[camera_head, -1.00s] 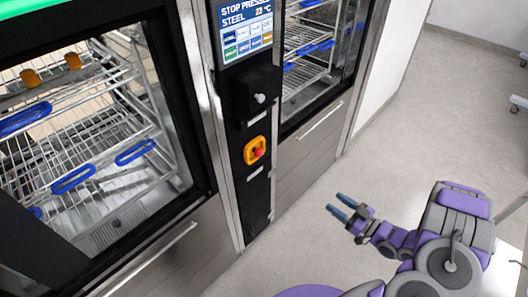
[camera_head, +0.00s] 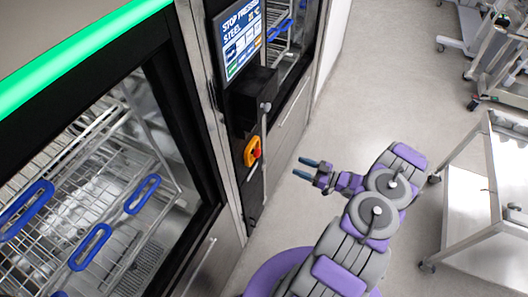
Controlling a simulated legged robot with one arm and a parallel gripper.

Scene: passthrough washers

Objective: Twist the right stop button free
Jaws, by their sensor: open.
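The stop button (camera_head: 256,153) is a red knob on a yellow-orange housing (camera_head: 250,151). It is set low on the black panel between the two washers, below the screen (camera_head: 238,40). The screen reads "STOP PRESSED" and "STEEL". My gripper (camera_head: 305,169) is open and empty, with two blue-grey fingertips pointing left toward the panel. It appears to the right of the button in the picture, apart from it.
The left washer (camera_head: 120,190), with wire racks and blue handles behind its glass, fills the left side. Another washer (camera_head: 290,115) stands beyond the panel. A steel cart (camera_head: 470,200) is at the right. Grey floor (camera_head: 380,90) is clear between.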

